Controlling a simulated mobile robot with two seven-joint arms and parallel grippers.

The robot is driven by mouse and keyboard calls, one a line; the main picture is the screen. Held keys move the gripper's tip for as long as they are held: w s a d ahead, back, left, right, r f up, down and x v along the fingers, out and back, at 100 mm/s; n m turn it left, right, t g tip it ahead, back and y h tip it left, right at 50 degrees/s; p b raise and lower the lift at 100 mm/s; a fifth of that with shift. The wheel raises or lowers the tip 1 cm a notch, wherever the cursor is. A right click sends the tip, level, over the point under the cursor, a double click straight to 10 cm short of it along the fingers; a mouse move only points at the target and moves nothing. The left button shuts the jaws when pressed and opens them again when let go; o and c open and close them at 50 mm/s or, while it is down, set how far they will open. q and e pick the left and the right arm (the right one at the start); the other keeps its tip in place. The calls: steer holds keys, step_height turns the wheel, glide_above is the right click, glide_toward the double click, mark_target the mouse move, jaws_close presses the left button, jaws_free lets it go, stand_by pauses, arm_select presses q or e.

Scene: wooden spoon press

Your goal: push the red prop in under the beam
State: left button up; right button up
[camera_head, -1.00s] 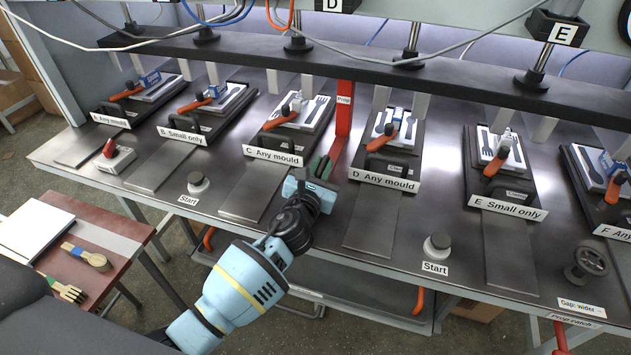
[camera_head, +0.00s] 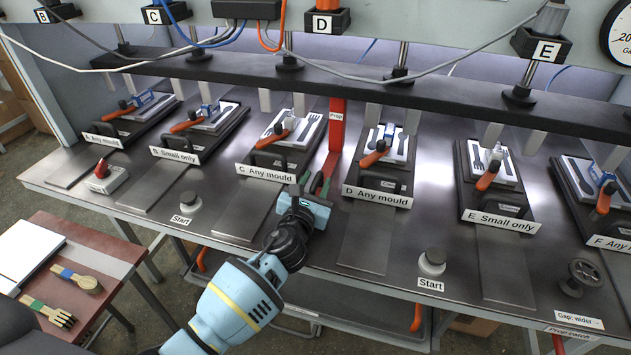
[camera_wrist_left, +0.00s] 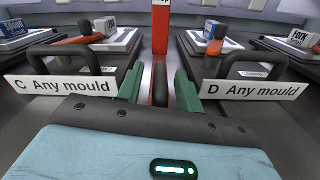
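The red prop (camera_head: 336,137) stands upright between stations C and D, with its white label near the top. Its top meets the lower edge of the dark beam (camera_head: 440,95); I cannot tell how far under it sits. A red foot runs from it towards me. My left gripper (camera_head: 318,184) is low over the bench in front of the prop. In the left wrist view, its green fingers (camera_wrist_left: 159,88) stand apart on either side of a dark grip (camera_wrist_left: 160,82), in line with the red prop (camera_wrist_left: 161,28). Narrow gaps show beside the grip. My right gripper is out of view.
Mould stations with black handles flank the prop, C (camera_head: 281,153) on the left and D (camera_head: 380,176) on the right. Start buttons (camera_head: 190,203) and a handwheel (camera_head: 585,274) stand near the front edge. A side table (camera_head: 110,255) holds wooden cutlery.

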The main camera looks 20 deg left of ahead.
arm_select(q)
steer(key=s, duration=0.6)
steer(key=shift+a+r+p, duration=0.1)
steer(key=shift+a+p, duration=0.1)
steer(key=shift+p, duration=0.2)
steer(key=shift+s, duration=0.55)
